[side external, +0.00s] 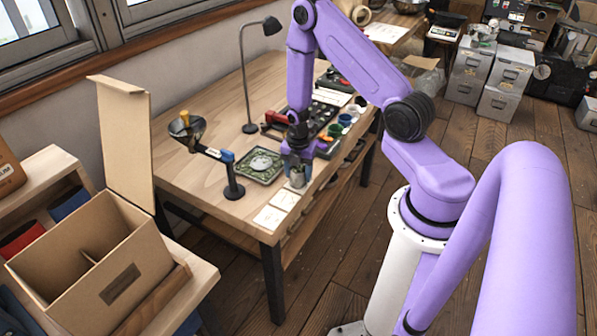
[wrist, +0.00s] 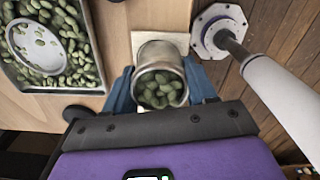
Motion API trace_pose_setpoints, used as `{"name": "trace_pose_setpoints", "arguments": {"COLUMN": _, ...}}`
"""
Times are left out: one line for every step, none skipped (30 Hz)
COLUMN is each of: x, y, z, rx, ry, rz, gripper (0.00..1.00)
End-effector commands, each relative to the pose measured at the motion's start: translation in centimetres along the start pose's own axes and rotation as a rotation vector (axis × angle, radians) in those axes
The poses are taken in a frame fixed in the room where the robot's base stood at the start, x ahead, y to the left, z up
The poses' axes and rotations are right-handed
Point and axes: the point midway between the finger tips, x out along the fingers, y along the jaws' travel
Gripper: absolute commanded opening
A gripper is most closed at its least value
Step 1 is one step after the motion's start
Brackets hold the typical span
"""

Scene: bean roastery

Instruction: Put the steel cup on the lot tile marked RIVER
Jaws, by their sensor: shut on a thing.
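My gripper (side external: 297,168) is shut on the steel cup (side external: 297,179) near the table's front edge. In the wrist view my gripper (wrist: 161,86) has one finger on each side of the cup (wrist: 160,53), which is full of green beans. A cream tile (wrist: 141,38) shows behind and partly under the cup there; I cannot tell whether the cup touches it. Two pale tiles, one nearer the cup (side external: 285,199) and one farther left (side external: 269,218), lie along the front edge. No marking on any tile is readable, so I cannot tell which is RIVER.
A tray of green beans (side external: 239,174) with a round dish lies left of the cup. A stand with a funnel-like scoop (side external: 234,190) stands nearby. A black lamp (side external: 249,127), a dark tray and small coloured cups (side external: 345,119) are farther back. An open cardboard box (side external: 95,262) is at left.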

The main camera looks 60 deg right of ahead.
Motion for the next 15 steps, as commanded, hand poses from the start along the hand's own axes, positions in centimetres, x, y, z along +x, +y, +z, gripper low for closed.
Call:
{"name": "trace_pose_setpoints", "arguments": {"x": -0.03, "y": 0.02, "z": 0.01, "rx": 0.000, "ry": 0.000, "rz": 0.001, "gripper": 0.20}}
{"name": "trace_pose_setpoints", "arguments": {"x": -0.03, "y": 0.02, "z": 0.01, "rx": 0.000, "ry": 0.000, "rz": 0.000, "gripper": 0.20}}
{"name": "trace_pose_setpoints", "arguments": {"x": -0.01, "y": 0.01, "z": 0.01, "rx": 0.000, "ry": 0.000, "rz": 0.000, "gripper": 0.20}}
{"name": "trace_pose_setpoints", "arguments": {"x": 0.03, "y": 0.01, "z": 0.01, "rx": 0.000, "ry": 0.000, "rz": 0.000, "gripper": 0.20}}
{"name": "trace_pose_setpoints", "arguments": {"x": 0.10, "y": 0.01, "z": 0.01, "rx": 0.000, "ry": 0.000, "rz": 0.000, "gripper": 0.20}}
{"name": "trace_pose_setpoints", "arguments": {"x": 0.20, "y": 0.01, "z": 0.01, "rx": 0.000, "ry": 0.000, "rz": 0.000, "gripper": 0.20}}
{"name": "trace_pose_setpoints", "arguments": {"x": 0.28, "y": 0.02, "z": 0.02, "rx": 0.000, "ry": 0.000, "rz": 0.000, "gripper": 0.20}}
{"name": "trace_pose_setpoints", "arguments": {"x": 0.28, "y": 0.03, "z": 0.02, "rx": 0.001, "ry": 0.000, "rz": 0.001, "gripper": 0.62}}
{"name": "trace_pose_setpoints", "arguments": {"x": 0.26, "y": 0.03, "z": 0.02, "rx": 0.001, "ry": 0.000, "rz": 0.001, "gripper": 0.76}}
{"name": "trace_pose_setpoints", "arguments": {"x": 0.25, "y": 0.03, "z": 0.02, "rx": 0.001, "ry": 0.000, "rz": 0.001, "gripper": 0.81}}
{"name": "trace_pose_setpoints", "arguments": {"x": 0.25, "y": 0.02, "z": 0.02, "rx": 0.001, "ry": 0.000, "rz": 0.001, "gripper": 0.81}}
{"name": "trace_pose_setpoints", "arguments": {"x": 0.25, "y": 0.02, "z": 0.02, "rx": 0.000, "ry": 0.000, "rz": 0.000, "gripper": 0.81}}
{"name": "trace_pose_setpoints", "arguments": {"x": 0.25, "y": 0.02, "z": 0.02, "rx": 0.000, "ry": 0.000, "rz": 0.000, "gripper": 0.81}}
{"name": "trace_pose_setpoints", "arguments": {"x": 0.25, "y": 0.02, "z": 0.01, "rx": 0.000, "ry": 0.000, "rz": 0.000, "gripper": 0.81}}
{"name": "trace_pose_setpoints", "arguments": {"x": 0.25, "y": 0.02, "z": 0.01, "rx": 0.000, "ry": 0.000, "rz": 0.000, "gripper": 0.81}}
